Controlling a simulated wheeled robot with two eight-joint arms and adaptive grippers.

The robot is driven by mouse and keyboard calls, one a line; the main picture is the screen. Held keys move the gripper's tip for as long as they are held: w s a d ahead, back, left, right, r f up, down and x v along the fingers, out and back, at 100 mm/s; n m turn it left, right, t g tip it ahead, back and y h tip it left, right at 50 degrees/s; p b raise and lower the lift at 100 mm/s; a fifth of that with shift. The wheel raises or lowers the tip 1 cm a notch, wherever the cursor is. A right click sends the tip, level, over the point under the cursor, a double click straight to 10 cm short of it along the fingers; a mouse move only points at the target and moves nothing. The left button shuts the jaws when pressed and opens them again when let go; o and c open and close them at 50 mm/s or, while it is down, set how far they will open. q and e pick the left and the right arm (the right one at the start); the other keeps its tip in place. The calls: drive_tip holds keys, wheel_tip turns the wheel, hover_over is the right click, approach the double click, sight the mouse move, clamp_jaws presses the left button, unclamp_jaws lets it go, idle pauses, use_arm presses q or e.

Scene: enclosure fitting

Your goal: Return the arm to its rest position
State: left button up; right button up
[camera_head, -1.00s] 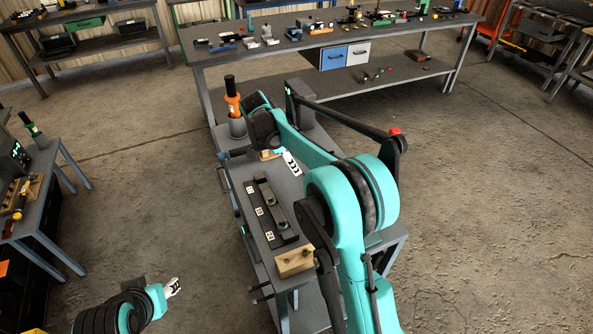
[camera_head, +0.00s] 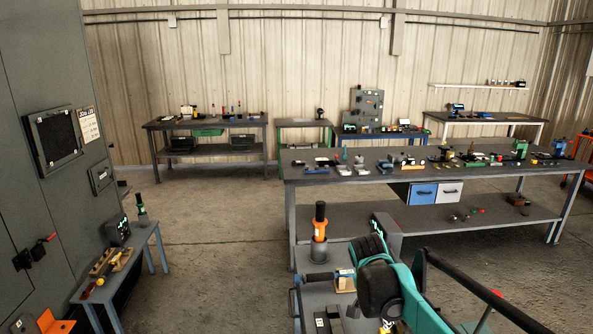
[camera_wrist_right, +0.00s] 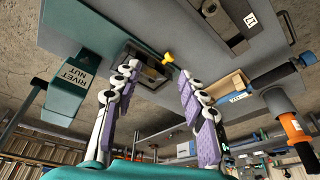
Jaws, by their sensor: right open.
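My right arm, teal and black (camera_head: 377,279), reaches in from the lower right of the head view, over a grey work cart (camera_head: 345,263). Its gripper (camera_head: 388,326) shows only as a small white and black part at the bottom edge. In the right wrist view, the right gripper (camera_wrist_right: 158,76) has its two white and black fingers with purple pads spread apart, and nothing is held between them. My left gripper is outside the head view.
A long bench (camera_head: 300,178) with small parts stands behind. A small table (camera_head: 97,290) and grey cabinet (camera_head: 60,215) are at left. Open floor (camera_head: 215,250) lies between.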

drive_tip(key=s+a+f+n+t+y, duration=0.1)
drive_tip(key=s+n, duration=0.4)
drive_tip(key=s, duration=0.5)
drive_tip(key=s+a+f+n+t+y, duration=0.2)
drive_tip(key=s+n, duration=0.4)
drive_tip(key=s, duration=0.4)
drive_tip(key=shift+s+f+t, duration=0.35)
drive_tip(key=shift+f+t, duration=0.25)
drive_tip(key=shift+t, duration=0.3)
drive_tip(key=shift+a, duration=0.1)
